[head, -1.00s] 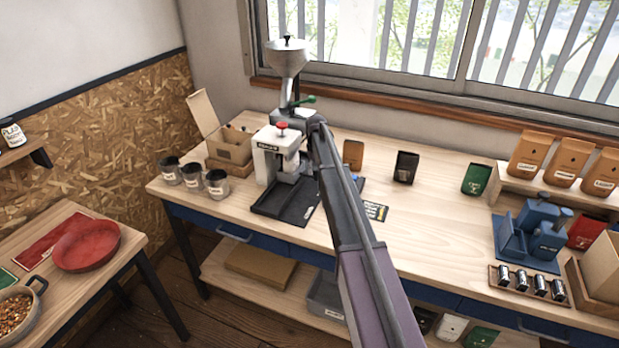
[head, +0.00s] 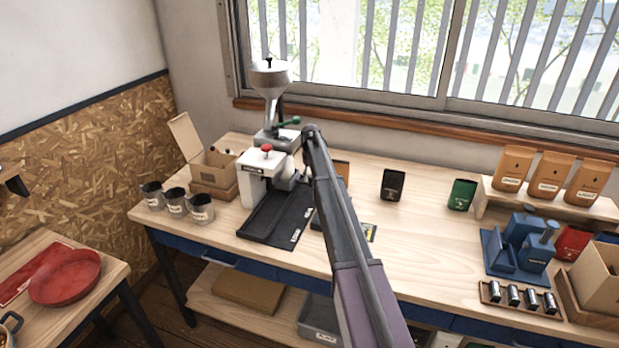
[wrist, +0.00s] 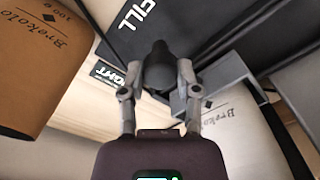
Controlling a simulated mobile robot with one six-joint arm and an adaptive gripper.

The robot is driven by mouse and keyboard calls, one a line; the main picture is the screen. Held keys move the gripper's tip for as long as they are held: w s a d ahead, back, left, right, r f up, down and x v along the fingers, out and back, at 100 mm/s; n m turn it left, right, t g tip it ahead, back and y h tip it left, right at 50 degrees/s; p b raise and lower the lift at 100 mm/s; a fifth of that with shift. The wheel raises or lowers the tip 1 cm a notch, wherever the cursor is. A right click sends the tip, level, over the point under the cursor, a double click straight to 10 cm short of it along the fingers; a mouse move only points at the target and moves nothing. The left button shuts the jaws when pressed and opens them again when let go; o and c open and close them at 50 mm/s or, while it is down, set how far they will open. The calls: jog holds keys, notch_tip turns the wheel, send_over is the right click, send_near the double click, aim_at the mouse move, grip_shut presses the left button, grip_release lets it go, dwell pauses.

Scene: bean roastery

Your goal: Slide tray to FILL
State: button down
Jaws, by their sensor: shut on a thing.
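A dark flat base (head: 268,222) with small white labels lies on the bench in front of a white and grey sealing machine (head: 268,170). The wrist view shows a dark panel marked FILL (wrist: 134,14) and a second, partly covered label ending in IGHT (wrist: 112,76). My gripper (wrist: 160,74) is shut on a dark rounded knob (wrist: 158,66), close to these labels. I cannot tell the moving tray from the base beneath it. A grey bracket (wrist: 218,82) stands just right of the fingers. In the head view my arm hides the gripper.
Three small pots (head: 176,202) and an open carton (head: 212,168) stand left of the machine. A black pouch (head: 393,184) and a green pouch (head: 461,194) stand to the right. The bench's middle front is clear.

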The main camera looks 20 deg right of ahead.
jog(key=shift+w+d, duration=0.2)
jog(key=shift+w, duration=0.05)
jog(key=shift+c, duration=1.6)
grip_release()
